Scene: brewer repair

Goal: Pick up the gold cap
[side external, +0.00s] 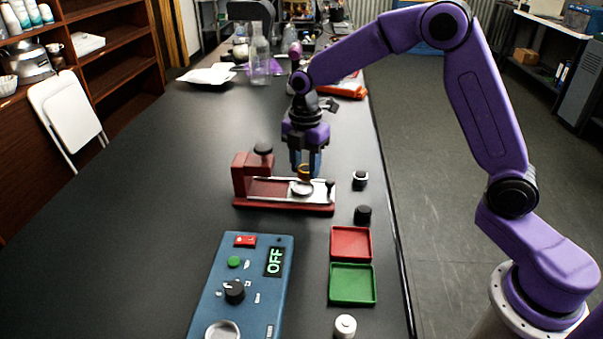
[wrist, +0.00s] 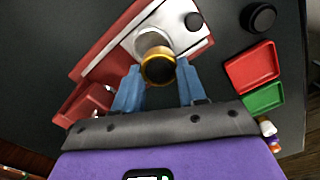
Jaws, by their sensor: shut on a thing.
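The gold cap (side external: 304,171) is a small ring-like piece with a dark centre, over the round silver part of the red brewer fixture (side external: 285,207). In the wrist view the gold cap (wrist: 157,68) sits between my blue fingertips, with a pale cylindrical piece (wrist: 152,40) just beyond it. My gripper (side external: 305,172) points down from above and is shut on the gold cap; it also shows in the wrist view (wrist: 158,88). I cannot tell whether the cap still touches the part below it.
A black-and-silver cap (side external: 360,179) and a black cap (side external: 363,215) stand right of the fixture. A red tray (side external: 351,244), green tray (side external: 352,284) and white cylinder (side external: 345,326) are nearer. A blue control box (side external: 243,290) reads OFF. The table's left is clear.

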